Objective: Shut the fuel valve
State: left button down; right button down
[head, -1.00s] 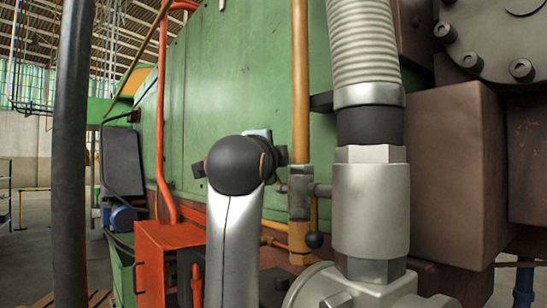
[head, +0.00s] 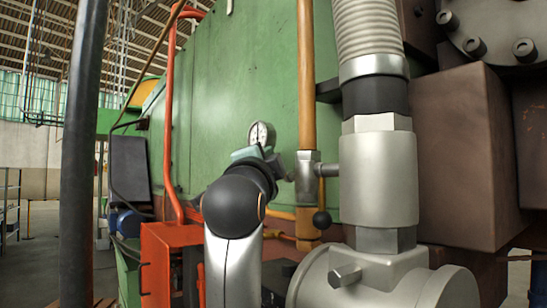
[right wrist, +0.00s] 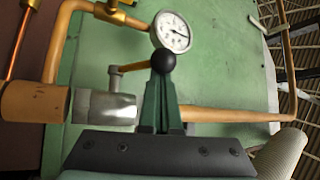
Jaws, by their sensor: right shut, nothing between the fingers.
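The fuel valve (head: 307,180) is a grey metal body on the vertical ochre pipe. In the right wrist view the valve body (right wrist: 105,106) lies on the left, and the lever (right wrist: 130,67) runs parallel to the pipe. My right gripper (right wrist: 161,88) is shut and empty, its fingertips close under the black knob (right wrist: 163,61) in that view; I cannot tell whether they touch. In the head view my right wrist hides most of the gripper. My left gripper is out of view.
A white-faced gauge (head: 262,133) stands against the green furnace wall (head: 240,70). A thick grey pipe fitting (head: 380,180) with a ribbed hose (head: 370,30) stands just right of the valve.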

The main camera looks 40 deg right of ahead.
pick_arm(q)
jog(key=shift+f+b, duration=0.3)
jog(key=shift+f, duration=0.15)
pick_arm(e)
jog(key=shift+w+a+f, duration=0.1)
jog(key=shift+a+f, duration=0.2)
jog(key=shift+f, duration=0.5)
jog(key=shift+w+a+f, duration=0.1)
jog(key=shift+a+f, duration=0.15)
jog(key=shift+f, duration=0.6)
jog(key=shift+f, duration=0.1)
